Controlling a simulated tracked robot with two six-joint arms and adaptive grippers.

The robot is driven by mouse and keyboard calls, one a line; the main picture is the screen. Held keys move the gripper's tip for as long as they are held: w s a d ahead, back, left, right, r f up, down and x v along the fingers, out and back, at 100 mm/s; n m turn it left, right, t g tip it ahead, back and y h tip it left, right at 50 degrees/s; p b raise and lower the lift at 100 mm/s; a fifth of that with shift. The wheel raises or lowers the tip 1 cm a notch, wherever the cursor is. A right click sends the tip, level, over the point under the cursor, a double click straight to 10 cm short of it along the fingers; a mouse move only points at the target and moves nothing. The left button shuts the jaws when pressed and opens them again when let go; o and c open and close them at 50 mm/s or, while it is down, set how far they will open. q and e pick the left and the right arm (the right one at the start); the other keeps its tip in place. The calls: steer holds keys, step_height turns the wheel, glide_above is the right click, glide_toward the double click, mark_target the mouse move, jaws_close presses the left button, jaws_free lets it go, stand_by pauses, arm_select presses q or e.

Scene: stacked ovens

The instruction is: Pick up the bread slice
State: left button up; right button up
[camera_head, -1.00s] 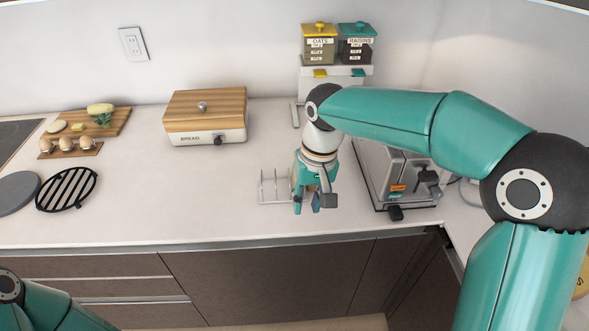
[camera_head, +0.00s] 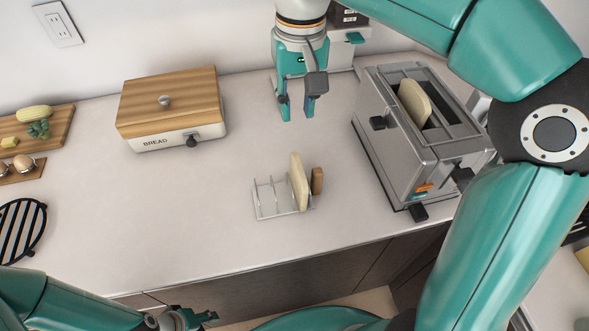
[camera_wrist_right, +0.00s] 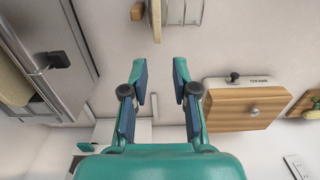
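One pale bread slice (camera_head: 299,182) stands upright in the wire rack (camera_head: 273,198), at its right end. In the right wrist view this slice (camera_wrist_right: 157,18) shows at the top edge. Another slice (camera_head: 414,103) stands partly out of the toaster (camera_head: 398,152); it also shows in the right wrist view (camera_wrist_right: 12,85). My right gripper (camera_head: 297,113) is open and empty, behind the rack in the picture and apart from both slices. In its wrist view the fingers (camera_wrist_right: 159,72) are spread with counter between them. My left gripper (camera_head: 188,319) is low at the front, partly seen; its opening is unclear.
A wooden-lidded bread box (camera_head: 172,109) stands left of the rack. A small brown block (camera_head: 317,181) is at the rack's right end. A cutting board (camera_head: 55,131) and black grill (camera_head: 18,230) lie at far left. The counter left of the rack is clear.

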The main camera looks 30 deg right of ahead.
glide_toward(300, 167)
steer(key=f, duration=0.2)
steer(key=w+f+b, duration=0.1)
steer(key=f, duration=0.2)
steer(key=shift+w+f, duration=0.1)
steer(key=shift+w, duration=0.05)
steer(key=f, duration=0.2)
steer(key=s+f, duration=0.1)
steer(key=f, duration=0.2)
steer(key=shift+s+a+f+p, duration=0.1)
steer(key=shift+s+f+p, duration=0.15)
steer(key=shift+p, duration=0.1)
steer(key=shift+w+f, duration=0.15)
steer(key=shift+f, duration=0.25)
steer(key=shift+c, duration=0.3)
jaws_close()
